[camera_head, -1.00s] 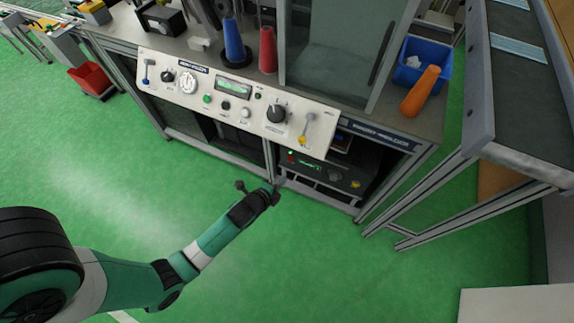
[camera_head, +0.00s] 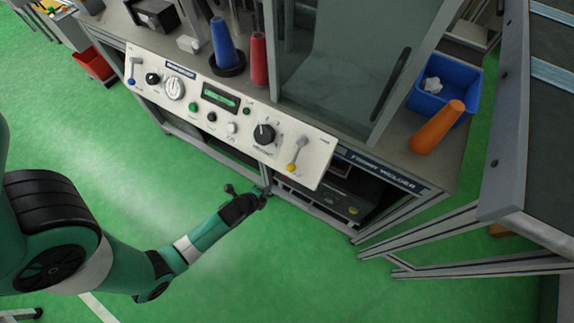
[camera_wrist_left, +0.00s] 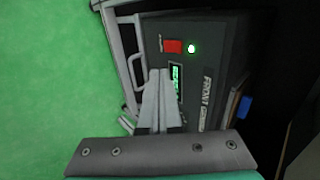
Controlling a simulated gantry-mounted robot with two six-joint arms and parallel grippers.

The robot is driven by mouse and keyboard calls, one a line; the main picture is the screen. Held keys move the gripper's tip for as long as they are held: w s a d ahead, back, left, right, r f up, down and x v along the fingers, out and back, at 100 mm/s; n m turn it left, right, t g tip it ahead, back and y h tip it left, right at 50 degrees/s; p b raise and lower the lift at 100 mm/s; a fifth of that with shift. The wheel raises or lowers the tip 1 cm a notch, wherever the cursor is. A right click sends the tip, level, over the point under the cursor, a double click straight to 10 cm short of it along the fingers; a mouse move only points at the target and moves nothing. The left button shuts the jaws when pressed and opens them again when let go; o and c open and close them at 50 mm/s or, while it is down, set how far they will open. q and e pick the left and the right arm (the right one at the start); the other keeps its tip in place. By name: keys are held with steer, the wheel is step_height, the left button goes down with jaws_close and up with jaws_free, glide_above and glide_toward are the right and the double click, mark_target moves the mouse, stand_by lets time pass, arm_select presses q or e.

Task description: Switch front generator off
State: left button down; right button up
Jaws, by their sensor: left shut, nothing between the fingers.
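The front generator (camera_head: 318,198) is a dark box in the lower bay of the welder bench, partly hidden by the control panel above it in the head view. In the left wrist view its face (camera_wrist_left: 208,65) carries a red switch (camera_wrist_left: 172,46), a lit green lamp (camera_wrist_left: 191,48), a lit green display (camera_wrist_left: 177,78) and a FRONT label. My left gripper (camera_head: 268,191) is at the bay's left side, near the generator's left end. In the wrist view its fingers (camera_wrist_left: 160,78) are shut and empty, pointing at the face below the red switch. I cannot tell whether they touch it. My right gripper is out of view.
The sloped control panel (camera_head: 217,112) overhangs the bay. A metal handle (camera_wrist_left: 134,72) stands left of the switch. The bench top holds blue and red cones, an orange cone (camera_head: 437,127) and a blue bin (camera_head: 455,85). A conveyor frame stands right. Green floor is clear in front.

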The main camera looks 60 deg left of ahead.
arm_select(q)
steer(key=w+r+b+x, duration=0.1)
steer(key=b+x, duration=0.8)
steer(key=x, duration=0.3)
steer(key=shift+a+f+b, duration=0.2)
steer(key=shift+a+b, duration=0.1)
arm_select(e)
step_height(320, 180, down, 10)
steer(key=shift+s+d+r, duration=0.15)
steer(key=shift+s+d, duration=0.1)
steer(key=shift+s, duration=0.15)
